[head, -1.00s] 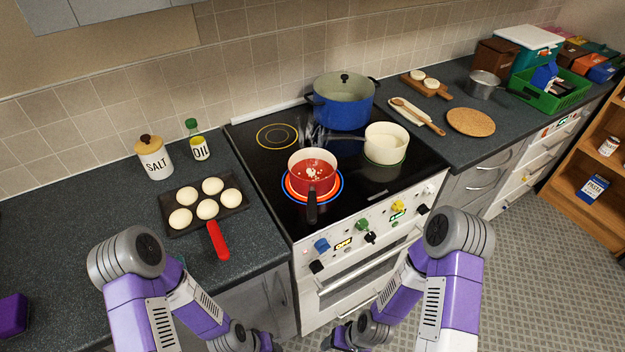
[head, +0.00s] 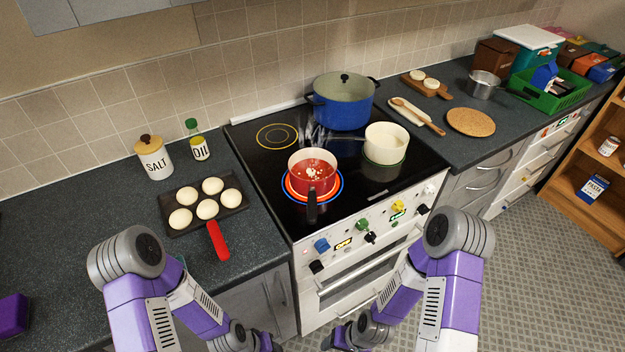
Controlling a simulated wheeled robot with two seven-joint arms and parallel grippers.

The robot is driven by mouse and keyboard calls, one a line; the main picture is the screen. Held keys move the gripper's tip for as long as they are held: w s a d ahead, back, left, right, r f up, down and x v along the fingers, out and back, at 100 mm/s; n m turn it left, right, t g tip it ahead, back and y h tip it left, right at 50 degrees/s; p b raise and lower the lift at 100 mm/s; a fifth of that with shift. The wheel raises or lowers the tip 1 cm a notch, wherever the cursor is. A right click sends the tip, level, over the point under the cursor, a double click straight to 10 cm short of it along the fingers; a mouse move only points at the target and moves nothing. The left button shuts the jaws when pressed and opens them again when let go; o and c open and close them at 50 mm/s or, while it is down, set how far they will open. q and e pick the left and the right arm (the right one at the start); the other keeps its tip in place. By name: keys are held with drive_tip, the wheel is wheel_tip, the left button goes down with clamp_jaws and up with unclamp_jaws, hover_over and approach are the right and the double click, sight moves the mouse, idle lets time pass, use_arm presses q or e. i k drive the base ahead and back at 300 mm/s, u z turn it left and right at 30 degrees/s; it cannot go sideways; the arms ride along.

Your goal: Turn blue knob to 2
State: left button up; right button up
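The blue knob (head: 321,245) is on the white front panel of the stove (head: 385,215), at its left end. Green (head: 361,225) and yellow (head: 398,207) knobs sit further right on the panel, with several black and white ones. My two purple and white arms come in from the bottom left and bottom right, and their lower links bend down below the stove front. Nothing of mine touches the blue knob.
A red saucepan (head: 312,175) stands on a glowing front burner, its dark handle (head: 311,207) sticking out over the panel's edge near the blue knob. A blue pot (head: 343,108) and a cream pan (head: 385,148) are behind. A red-handled tray of buns (head: 237,214) lies on the left counter.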

sight(322, 245)
drive_tip(key=u, duration=1.9)
drive_tip(key=k, duration=1.2)
drive_tip(key=z, duration=1.6)
drive_tip(key=i, duration=1)
drive_tip(key=u, duration=0.05)
